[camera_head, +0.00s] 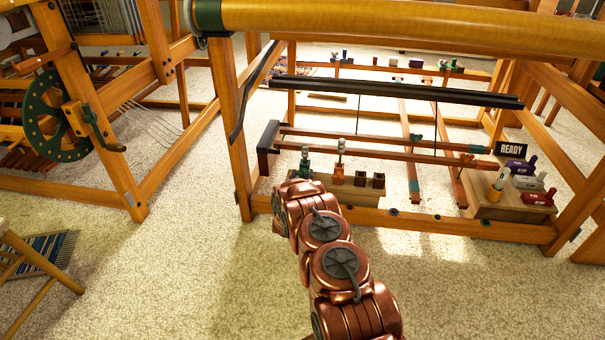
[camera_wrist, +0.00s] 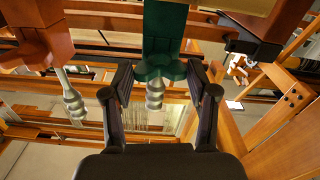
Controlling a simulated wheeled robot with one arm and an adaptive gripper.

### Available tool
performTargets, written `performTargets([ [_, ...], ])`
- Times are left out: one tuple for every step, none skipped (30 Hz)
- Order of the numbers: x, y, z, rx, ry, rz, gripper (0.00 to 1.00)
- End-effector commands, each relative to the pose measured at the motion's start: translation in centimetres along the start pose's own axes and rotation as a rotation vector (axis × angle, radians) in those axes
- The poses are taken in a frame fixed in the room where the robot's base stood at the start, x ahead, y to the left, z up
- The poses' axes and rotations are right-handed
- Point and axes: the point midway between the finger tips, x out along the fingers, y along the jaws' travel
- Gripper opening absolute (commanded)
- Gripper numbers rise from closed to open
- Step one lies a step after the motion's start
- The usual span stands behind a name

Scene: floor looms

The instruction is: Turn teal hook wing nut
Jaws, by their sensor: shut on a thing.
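The teal hook (camera_head: 304,163) stands upright at the left end of a small wooden block (camera_head: 358,193) inside the loom frame. In the wrist view the teal wing nut (camera_wrist: 160,68) is at top centre, with a ribbed metal stud (camera_wrist: 155,94) sticking out of it. My gripper (camera_wrist: 159,76) has its two dark fingers on either side of the teal piece, shut on it. In the head view my copper arm hides the gripper and part of the block.
An orange hook (camera_head: 340,160) stands just right of the teal one; its metal stud (camera_wrist: 72,100) shows left of my fingers. Loom beams enclose the area; carpet in front is clear.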

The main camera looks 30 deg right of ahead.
Motion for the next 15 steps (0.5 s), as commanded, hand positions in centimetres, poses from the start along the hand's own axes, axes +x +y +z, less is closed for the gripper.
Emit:
performTargets([
  [-0.05,-0.02,-0.46,-0.036,0.000,-0.001,0.23],
  [-0.09,-0.06,-0.43,-0.061,-0.001,-0.002,0.23],
  [-0.12,-0.06,-0.39,-0.096,-0.002,-0.002,0.23],
  [-0.11,0.01,-0.38,-0.124,-0.002,-0.001,0.23],
  [-0.10,-0.01,-0.42,-0.151,-0.002,-0.001,0.23],
  [-0.09,-0.13,-0.53,-0.189,0.001,-0.002,0.23],
  [-0.04,-0.10,-0.59,-0.217,0.002,-0.002,0.23],
  [-0.01,-0.06,-0.62,-0.245,0.003,-0.001,0.23],
  [-0.02,-0.12,-0.60,-0.284,0.003,-0.001,0.23],
  [-0.04,-0.12,-0.54,-0.312,0.003,-0.001,0.23],
  [-0.07,-0.12,-0.48,-0.341,0.002,-0.001,0.23],
  [-0.09,-0.09,-0.39,-0.380,0.002,0.000,0.23],
  [-0.08,-0.06,-0.37,-0.408,0.001,0.000,0.23],
  [-0.09,-0.14,-0.40,-0.437,0.002,-0.001,0.23],
  [-0.07,-0.19,-0.44,-0.474,0.003,-0.001,0.23],
])
